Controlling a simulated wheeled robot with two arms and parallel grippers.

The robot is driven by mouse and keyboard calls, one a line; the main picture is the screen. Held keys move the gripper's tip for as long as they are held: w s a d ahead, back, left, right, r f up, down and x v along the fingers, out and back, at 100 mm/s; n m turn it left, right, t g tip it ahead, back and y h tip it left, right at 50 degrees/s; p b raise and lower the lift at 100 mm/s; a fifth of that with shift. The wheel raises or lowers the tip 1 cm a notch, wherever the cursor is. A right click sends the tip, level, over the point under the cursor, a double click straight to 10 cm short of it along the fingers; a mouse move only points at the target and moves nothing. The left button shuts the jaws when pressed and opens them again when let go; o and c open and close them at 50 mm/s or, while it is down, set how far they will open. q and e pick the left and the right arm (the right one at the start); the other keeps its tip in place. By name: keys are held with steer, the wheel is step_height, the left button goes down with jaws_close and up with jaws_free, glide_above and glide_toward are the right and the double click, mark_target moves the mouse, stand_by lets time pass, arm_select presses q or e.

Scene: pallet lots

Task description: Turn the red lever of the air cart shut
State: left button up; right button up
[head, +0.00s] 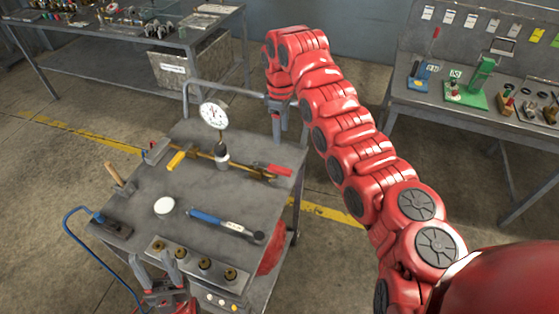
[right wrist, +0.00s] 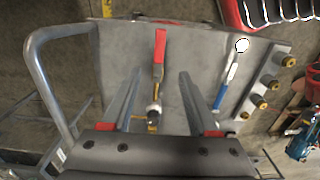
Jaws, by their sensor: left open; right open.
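The air cart (head: 190,195) has a grey top with a brass pipe (head: 200,152) fixed on it. The red lever (head: 272,168) is at the pipe's right end and looks roughly in line with it. My right gripper (head: 277,128) points down at the cart's far right edge, beyond the lever. In the right wrist view its two fingers (right wrist: 160,72) are open and empty, and the red lever (right wrist: 160,45) shows between and past their tips. My left gripper (head: 154,262) is open and empty at the cart's near edge.
A dial gauge (head: 214,114) stands up from the pipe, near a yellow handle (head: 175,160). A push handle (head: 225,88) rises at the far edge.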

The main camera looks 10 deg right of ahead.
mark_target(281, 169)
step_height(281, 169, down, 16)
steer(key=p, duration=0.3)
jaws_close()
stand_by(0.4)
steer(key=shift+w, duration=0.1)
stand_by(0.9)
